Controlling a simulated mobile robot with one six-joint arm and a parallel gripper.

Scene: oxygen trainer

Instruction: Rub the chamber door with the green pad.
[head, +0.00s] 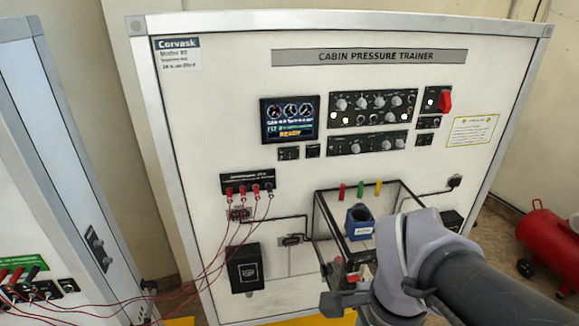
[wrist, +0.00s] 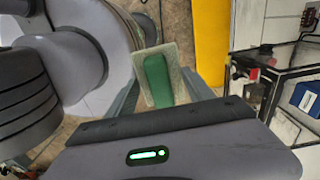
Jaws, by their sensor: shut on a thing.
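The green pad (wrist: 156,80), on a pale beige backing, is between the two fingers of my gripper (wrist: 163,84) in the wrist view. My gripper is shut on it. The chamber (head: 322,216) is a clear box with black edges on the lower middle of the trainer panel. It also shows at the right of the wrist view (wrist: 262,98), apart from the pad. In the head view my gripper (head: 345,291) is low, by the chamber's lower front left. My arm hides part of the chamber there, and I cannot make out the pad or tell the door clearly.
A blue block-like part (head: 360,222) is in the chamber. Red cables (head: 222,255) hang left of it, near a black box (head: 245,268). A red tank (head: 545,240) stands on the floor at right. A yellow strip (wrist: 210,40) lies on the floor.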

